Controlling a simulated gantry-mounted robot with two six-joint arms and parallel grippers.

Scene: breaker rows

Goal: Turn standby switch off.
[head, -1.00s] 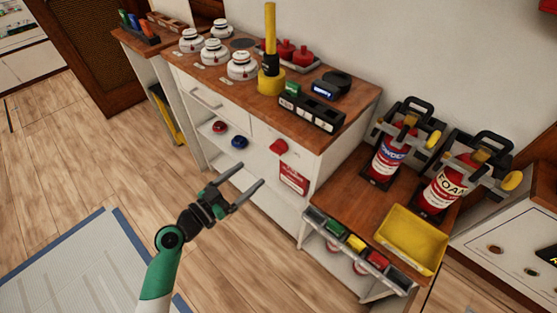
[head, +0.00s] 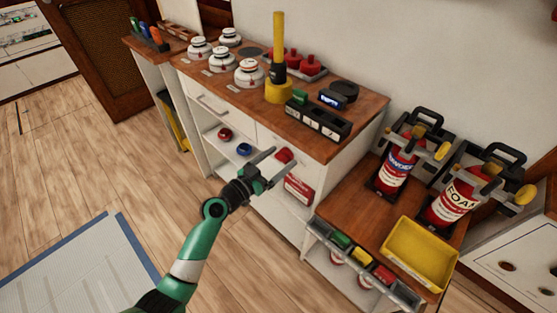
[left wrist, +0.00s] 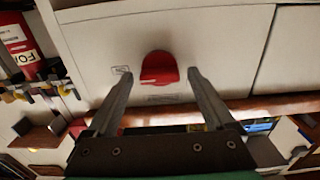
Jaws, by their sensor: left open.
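The red switch knob (head: 284,155) is on the white front of the cabinet, just below the wooden top. In the left wrist view the knob (left wrist: 159,68) shows close up, with small labels beside and below it that I cannot read. My left gripper (head: 284,163) is open and empty in front of the knob. In the left wrist view its fingers (left wrist: 160,78) are on either side of the knob, with a gap on each side. I cannot tell how far off the panel the fingertips are. My right gripper is out of view.
A red and a blue button (head: 244,149) are left of the gripper on a shelf. A red-and-white box (head: 299,190) sits just below it. The lower side table (head: 345,205) carries fire extinguishers and a yellow tray (head: 420,253).

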